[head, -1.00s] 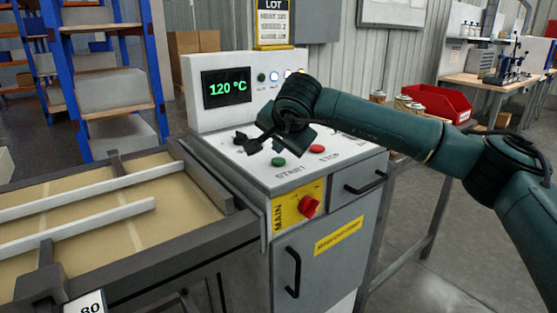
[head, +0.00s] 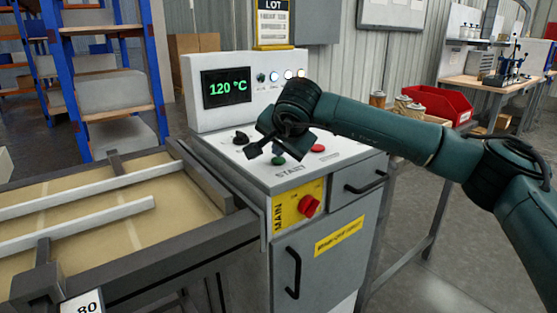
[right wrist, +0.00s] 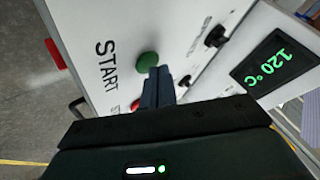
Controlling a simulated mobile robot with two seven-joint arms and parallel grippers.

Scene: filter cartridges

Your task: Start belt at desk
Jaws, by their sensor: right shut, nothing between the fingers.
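The control desk (head: 245,182) has a green START button (head: 278,160) and a red STOP button (head: 317,148) on its sloping top. My right gripper (head: 272,148) is over the desk top beside the green button. In the right wrist view its fingers (right wrist: 158,78) are shut and empty, with the tips at the edge of the green button (right wrist: 147,62); I cannot tell whether they touch it. The STOP button (right wrist: 135,105) is partly hidden there. The belt bed (head: 80,235) lies to the left of the desk. My left gripper is not in view.
The display (head: 227,88) reads 120 °C, with small lamps beside it. A black knob (head: 240,138) stands left of my gripper. A red MAIN switch (head: 309,205) and door handles stick out from the front. A red bin (head: 440,104) stands behind my arm.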

